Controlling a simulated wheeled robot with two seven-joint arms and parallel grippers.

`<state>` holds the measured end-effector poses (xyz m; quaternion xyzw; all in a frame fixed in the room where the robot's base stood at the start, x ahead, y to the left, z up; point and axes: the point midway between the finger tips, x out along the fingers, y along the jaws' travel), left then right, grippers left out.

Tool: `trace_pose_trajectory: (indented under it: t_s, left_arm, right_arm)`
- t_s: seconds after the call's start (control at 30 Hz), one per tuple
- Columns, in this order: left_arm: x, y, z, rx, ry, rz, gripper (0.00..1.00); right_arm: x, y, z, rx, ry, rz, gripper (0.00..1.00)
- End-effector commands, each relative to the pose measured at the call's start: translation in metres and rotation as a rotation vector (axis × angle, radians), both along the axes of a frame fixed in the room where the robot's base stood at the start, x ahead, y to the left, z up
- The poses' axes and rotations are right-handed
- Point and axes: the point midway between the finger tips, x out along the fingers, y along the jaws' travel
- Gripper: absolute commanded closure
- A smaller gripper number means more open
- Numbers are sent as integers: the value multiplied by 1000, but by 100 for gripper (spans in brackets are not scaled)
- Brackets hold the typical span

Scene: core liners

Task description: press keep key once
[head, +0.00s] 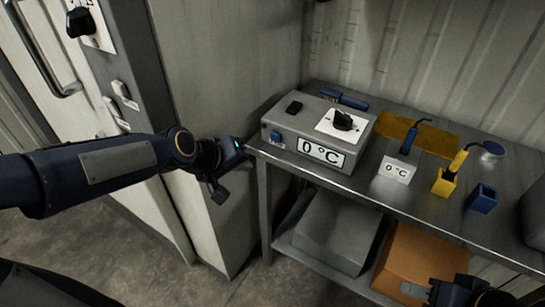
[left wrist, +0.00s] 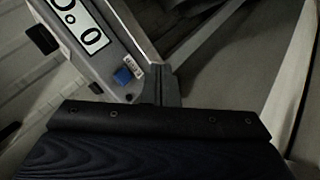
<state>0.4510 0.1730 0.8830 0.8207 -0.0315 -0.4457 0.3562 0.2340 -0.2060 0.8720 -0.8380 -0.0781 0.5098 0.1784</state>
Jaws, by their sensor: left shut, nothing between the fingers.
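A grey control box (head: 305,125) with a "0 °C" display (head: 321,151) stands at the left end of the metal bench. A blue key (head: 276,136) is on its front face, left of the display. The blue key also shows in the left wrist view (left wrist: 123,75), beside a small white label too small to read. My left gripper (head: 219,192) is shut and empty, left of the box and off the bench's left end. In the left wrist view its fingers (left wrist: 167,86) appear near the blue key; contact cannot be told. My right gripper (head: 468,293) is partly visible at the bottom right; its jaws are unclear.
The box also carries a black dial (head: 342,121) and a black piece (head: 294,107) on top. A pale cabinet (head: 225,80) stands behind my left arm.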

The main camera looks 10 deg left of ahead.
Motion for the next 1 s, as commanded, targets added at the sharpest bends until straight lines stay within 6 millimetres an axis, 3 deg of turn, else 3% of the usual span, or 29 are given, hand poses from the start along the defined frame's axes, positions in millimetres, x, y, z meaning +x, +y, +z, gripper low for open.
trace_pose_trajectory:
  t_s: [0.1, 0.57, 1.0]
  left_arm:
    - [8, -2, -8, -16, -1, 12, 100]
    - [13, -4, -5, -16, 0, 12, 100]
    - [66, -24, -3, -15, 1, 9, 100]
  right_arm:
    - [0, 0, -6, 0, 0, 0, 62]
    - [0, 0, 1, 0, -1, 0, 62]
    - [0, 0, 39, 0, 0, 0, 62]
